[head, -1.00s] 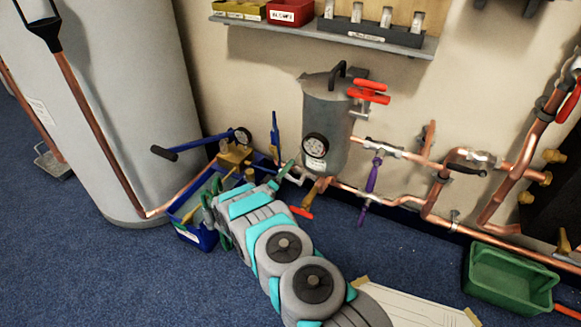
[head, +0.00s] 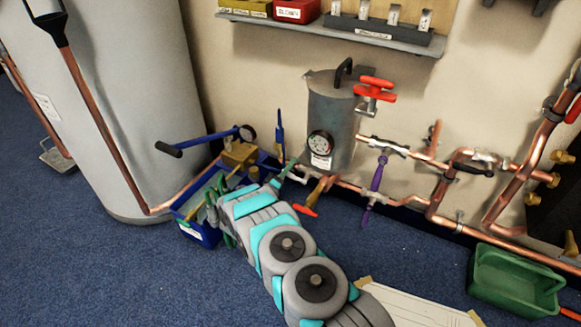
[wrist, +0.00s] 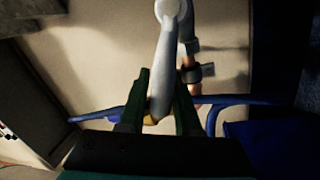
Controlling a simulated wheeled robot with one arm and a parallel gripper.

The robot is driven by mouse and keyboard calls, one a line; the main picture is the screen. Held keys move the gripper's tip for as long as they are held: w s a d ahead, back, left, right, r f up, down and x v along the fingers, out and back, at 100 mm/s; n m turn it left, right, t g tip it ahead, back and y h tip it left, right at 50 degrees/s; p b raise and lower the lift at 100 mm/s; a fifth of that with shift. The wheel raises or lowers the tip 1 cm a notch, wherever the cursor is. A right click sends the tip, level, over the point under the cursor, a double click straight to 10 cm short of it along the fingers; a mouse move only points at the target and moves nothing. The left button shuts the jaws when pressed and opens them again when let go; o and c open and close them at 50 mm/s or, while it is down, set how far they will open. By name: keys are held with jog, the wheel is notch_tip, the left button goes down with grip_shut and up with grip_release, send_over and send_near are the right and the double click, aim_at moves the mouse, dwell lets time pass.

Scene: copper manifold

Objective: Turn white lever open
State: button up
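The white lever (wrist: 165,65) comes down from the top of the wrist view, and its lower end lies between the two dark green fingers of my gripper (wrist: 160,85). The fingers stand on either side of it, with a narrow gap showing beside its lower end, so the gripper looks open around the lever. In the head view a small white lever (head: 297,179) shows on the pipework beside the grey tank, close to a green fingertip of my gripper (head: 286,171). My arm hides most of the gripper there.
A grey tank with a gauge (head: 320,143) stands right behind. Copper pipe with a purple lever (head: 376,178) runs right. A green bin (head: 515,281) sits on the floor.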

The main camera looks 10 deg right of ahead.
jog(key=shift+o, duration=1.3)
